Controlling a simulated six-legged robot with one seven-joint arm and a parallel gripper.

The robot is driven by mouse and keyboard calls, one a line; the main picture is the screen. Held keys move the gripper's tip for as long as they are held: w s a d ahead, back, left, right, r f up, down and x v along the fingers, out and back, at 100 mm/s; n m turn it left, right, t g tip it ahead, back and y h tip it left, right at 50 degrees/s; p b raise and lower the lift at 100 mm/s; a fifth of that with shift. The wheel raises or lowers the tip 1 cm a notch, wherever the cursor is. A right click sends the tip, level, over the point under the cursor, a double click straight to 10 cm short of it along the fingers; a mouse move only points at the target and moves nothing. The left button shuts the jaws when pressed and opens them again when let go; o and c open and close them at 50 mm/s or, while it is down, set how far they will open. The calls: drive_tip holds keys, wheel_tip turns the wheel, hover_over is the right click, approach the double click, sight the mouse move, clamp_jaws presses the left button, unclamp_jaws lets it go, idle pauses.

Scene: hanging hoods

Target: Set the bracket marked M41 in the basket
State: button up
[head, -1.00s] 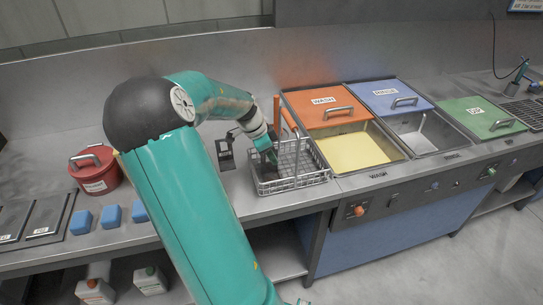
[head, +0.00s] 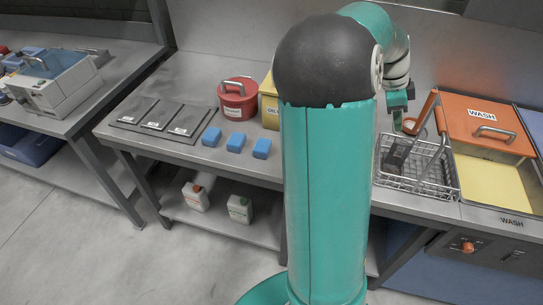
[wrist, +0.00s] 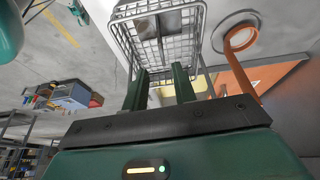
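The wire basket (head: 428,186) stands on the bench left of the wash tank, with its orange-gripped handle (head: 424,112) up. A dark grey piece (head: 397,152), likely the bracket, leans inside the basket; no M41 mark is readable on it. In the wrist view the basket (wrist: 128,42) is ahead of the fingertips, with a grey piece (wrist: 168,22) in it. My gripper (head: 397,108) is above the basket's back part, apart from the piece. In the wrist view my gripper (wrist: 160,88) has its fingers spread with nothing between them.
The orange-lidded wash tank (head: 490,125) is right of the basket. A red pot (head: 238,98), a yellow container (head: 270,103), several blue blocks (head: 236,142) and dark labelled panels (head: 160,115) are to the left. My arm hides the bench middle. Floor at left is clear.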

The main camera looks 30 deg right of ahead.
drive_tip(key=w+a+r+n+t+y, duration=0.15)
drive_tip(key=w+a+n+t, duration=0.35)
drive_tip(key=a, duration=0.7)
drive_tip(key=w+a+r+n+y, duration=0.1)
drive_tip(key=w+a+r+n, duration=0.1)
drive_tip(key=a+n, duration=0.75)
drive_tip(key=s+a+r+n+t, duration=0.1)
drive_tip(key=s+a+n+t, duration=0.1)
drive_tip(key=a+n, duration=0.4)
drive_tip(key=s+a+r+n+t, duration=0.1)
drive_tip(key=s+a+n, duration=0.3)
drive_tip(key=a, duration=1.3)
drive_tip(key=n, duration=0.2)
drive_tip(key=shift+s+a+r+n+t, duration=0.25)
drive_tip(key=shift+s+n+t, duration=0.05)
drive_tip(key=shift+n+t, duration=0.1)
drive_tip(key=shift+d, duration=0.15)
